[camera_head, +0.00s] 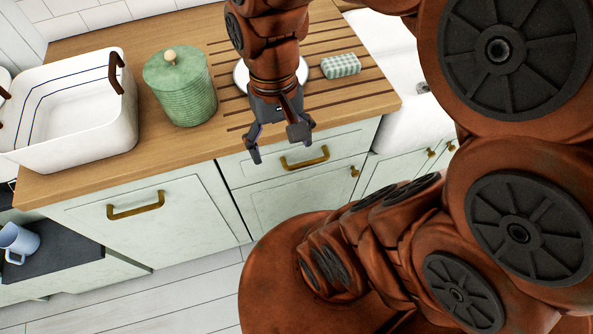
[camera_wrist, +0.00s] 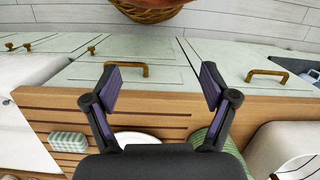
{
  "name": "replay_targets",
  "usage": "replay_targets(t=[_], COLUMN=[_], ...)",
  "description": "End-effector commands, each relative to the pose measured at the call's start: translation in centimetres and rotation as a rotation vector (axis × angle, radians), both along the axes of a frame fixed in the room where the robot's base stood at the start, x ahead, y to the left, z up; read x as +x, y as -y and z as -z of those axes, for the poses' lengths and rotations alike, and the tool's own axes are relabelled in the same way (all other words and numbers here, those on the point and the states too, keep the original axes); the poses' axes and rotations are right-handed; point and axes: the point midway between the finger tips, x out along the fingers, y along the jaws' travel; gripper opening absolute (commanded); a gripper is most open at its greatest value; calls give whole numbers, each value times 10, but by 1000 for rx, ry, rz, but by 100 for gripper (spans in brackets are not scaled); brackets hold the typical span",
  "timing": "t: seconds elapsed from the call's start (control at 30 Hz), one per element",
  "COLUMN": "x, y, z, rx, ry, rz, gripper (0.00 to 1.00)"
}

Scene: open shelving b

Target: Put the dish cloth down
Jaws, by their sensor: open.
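The dish cloth appears to be the small green-and-white checked bundle (camera_head: 341,65) lying on the grooved part of the wooden counter, to the right of my gripper. In the wrist view it shows at the lower left (camera_wrist: 68,142), clear of the fingers. My gripper (camera_head: 278,143) points down at the counter's front edge, in front of the drawers. Its two fingers are spread, and the wrist view shows nothing between them (camera_wrist: 160,82).
A white plate (camera_head: 241,76) lies on the counter, partly hidden by my arm. A ribbed green lidded jar (camera_head: 183,95) and a white tub (camera_head: 85,144) stand left. A white sink (camera_head: 385,48) is right. Drawers with brass handles (camera_head: 304,158) are below; a blue mug (camera_head: 20,241) sits lower left.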

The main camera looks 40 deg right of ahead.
Motion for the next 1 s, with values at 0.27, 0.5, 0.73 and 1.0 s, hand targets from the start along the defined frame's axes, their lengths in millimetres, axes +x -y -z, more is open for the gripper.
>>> replay_targets(t=[0.27, 0.5, 0.73, 1.0], x=[-50, -55, -54, -54], y=[-8, -8, -8, -8], z=[22, 25, 25, 25], rx=[-24, -26, -25, -26], ry=[6, 8, 7, 7], rz=[-212, -237, -235, -234], gripper=[84, 84, 82, 54])
